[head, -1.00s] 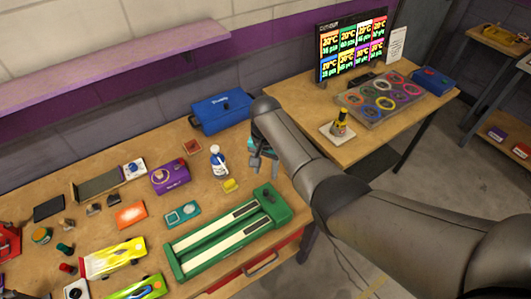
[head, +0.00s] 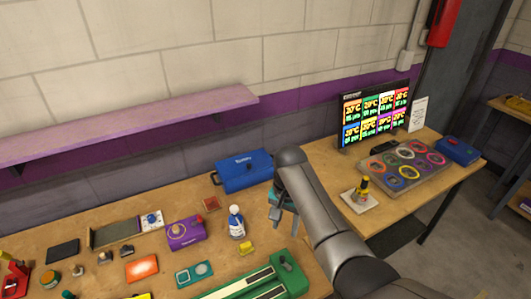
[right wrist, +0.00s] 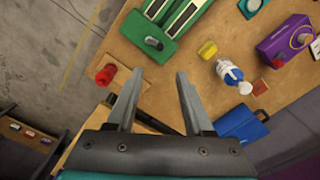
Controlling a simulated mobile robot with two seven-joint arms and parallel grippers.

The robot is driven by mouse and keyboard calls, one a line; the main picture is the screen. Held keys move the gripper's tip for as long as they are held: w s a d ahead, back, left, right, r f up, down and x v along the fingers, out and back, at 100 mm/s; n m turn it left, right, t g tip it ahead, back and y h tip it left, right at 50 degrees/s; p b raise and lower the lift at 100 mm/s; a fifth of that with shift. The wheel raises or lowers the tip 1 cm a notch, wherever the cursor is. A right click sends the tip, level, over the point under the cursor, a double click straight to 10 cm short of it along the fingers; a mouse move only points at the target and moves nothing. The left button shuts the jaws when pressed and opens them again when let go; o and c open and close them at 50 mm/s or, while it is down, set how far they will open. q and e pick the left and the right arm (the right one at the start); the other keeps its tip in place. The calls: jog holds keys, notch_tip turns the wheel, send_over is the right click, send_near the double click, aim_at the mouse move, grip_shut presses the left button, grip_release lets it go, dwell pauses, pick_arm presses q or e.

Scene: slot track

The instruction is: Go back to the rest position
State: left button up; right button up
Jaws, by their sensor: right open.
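My right gripper (head: 283,214) is in the head view at the right part of the workbench (head: 217,258), right of a white and blue bottle (head: 236,222) and a blue case (head: 243,171). Its arm comes in from the lower right. In the right wrist view, its two fingers (right wrist: 161,74) stand apart with nothing between them. Bench edge and floor show beyond them. My left gripper is in no view.
The green slot track (head: 262,281) lies at the front of the bench. A yellow block (head: 247,248) and a purple box (head: 186,233) lie nearby. A red knob (right wrist: 106,74) shows by the bench edge. A second table (head: 410,205) holds a tray of rings (head: 409,178).

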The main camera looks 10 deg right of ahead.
jog(key=shift+s, duration=0.1)
jog(key=s+d+r+n+t, duration=0.1)
jog(key=s+d+n+t, duration=0.3)
jog(key=s, duration=1)
jog(key=s+d+n, duration=0.1)
jog(key=s+n, duration=0.4)
jog(key=s, duration=0.8)
notch_tip(320, 180, down, 31)
jog(key=s+g+b, duration=0.1)
jog(key=g+b, duration=0.1)
jog(key=b, duration=0.9)
jog(key=s+d+f+b, duration=0.1)
jog(key=s+f+b, duration=0.3)
jog(key=f, duration=0.5)
jog(key=s+f+b, duration=0.4)
jog(key=s+f, duration=0.3)
jog(key=f, duration=0.2)
jog(key=s+d+f+g+b, duration=0.1)
jog(key=s+f+b, duration=0.3)
jog(key=f, duration=0.6)
jog(key=shift+s+d+b, duration=0.3)
jog(key=shift+s, duration=0.4)
